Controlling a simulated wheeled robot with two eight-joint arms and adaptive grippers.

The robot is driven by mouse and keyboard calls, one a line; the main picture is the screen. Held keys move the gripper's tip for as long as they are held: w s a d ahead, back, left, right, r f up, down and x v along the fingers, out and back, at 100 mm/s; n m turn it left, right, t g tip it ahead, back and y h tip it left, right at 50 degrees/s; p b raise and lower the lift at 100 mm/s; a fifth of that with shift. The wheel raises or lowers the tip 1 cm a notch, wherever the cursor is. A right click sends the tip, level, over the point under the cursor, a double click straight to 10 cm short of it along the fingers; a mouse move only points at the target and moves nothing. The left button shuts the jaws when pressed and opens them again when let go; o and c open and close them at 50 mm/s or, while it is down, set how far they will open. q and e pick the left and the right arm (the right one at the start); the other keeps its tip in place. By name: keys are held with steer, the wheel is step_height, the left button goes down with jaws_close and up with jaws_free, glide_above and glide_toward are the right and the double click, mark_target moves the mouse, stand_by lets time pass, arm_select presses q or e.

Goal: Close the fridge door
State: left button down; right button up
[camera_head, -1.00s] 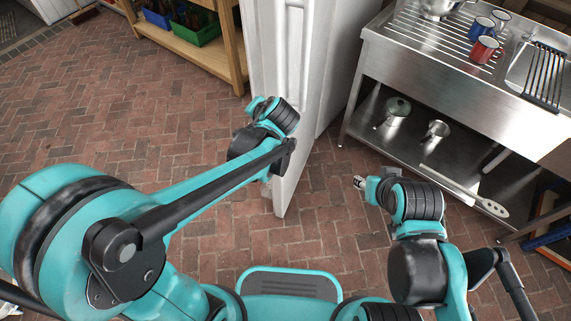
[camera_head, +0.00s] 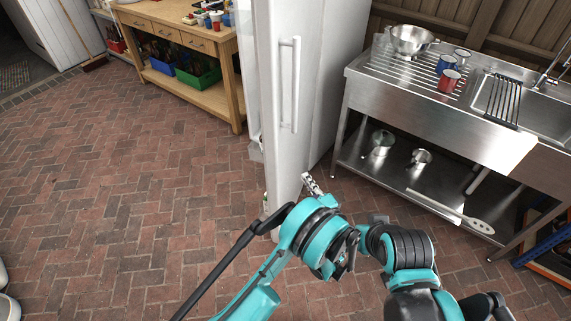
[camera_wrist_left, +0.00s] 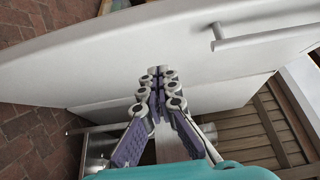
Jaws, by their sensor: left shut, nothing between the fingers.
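The white fridge door (camera_head: 284,165) stands open in the head view, its edge toward me and its shelved inner side facing left. Its long upright handle (camera_head: 290,85) is on the outer side, facing right. My left gripper (camera_head: 308,182) is shut and empty, beside the lower outer side of the door and below the handle. In the left wrist view the closed fingers (camera_wrist_left: 158,76) are in front of the white door panel (camera_wrist_left: 110,62), with the handle (camera_wrist_left: 255,40) at upper right. I cannot tell whether they touch the panel. My right gripper is hidden behind my left arm.
A steel sink unit (camera_head: 400,85) with a bowl, mugs and a lower shelf of pots stands to the right. A wooden workbench (camera_head: 170,38) with crates stands behind at the left. The brick floor (camera_head: 130,190) left of the door is clear.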

arm_select(q)
steer(key=b, duration=0.3)
glide_toward(280, 151)
steer(key=w+d, duration=0.1)
steer(key=w, duration=0.3)
steer(key=shift+w+a+b, duration=0.25)
steer(key=shift+a+b, duration=0.1)
steer(key=shift+a, duration=0.55)
steer(key=shift+w+a+b, duration=0.25)
steer(key=shift+a+b, duration=0.1)
steer(key=shift+a, duration=0.5)
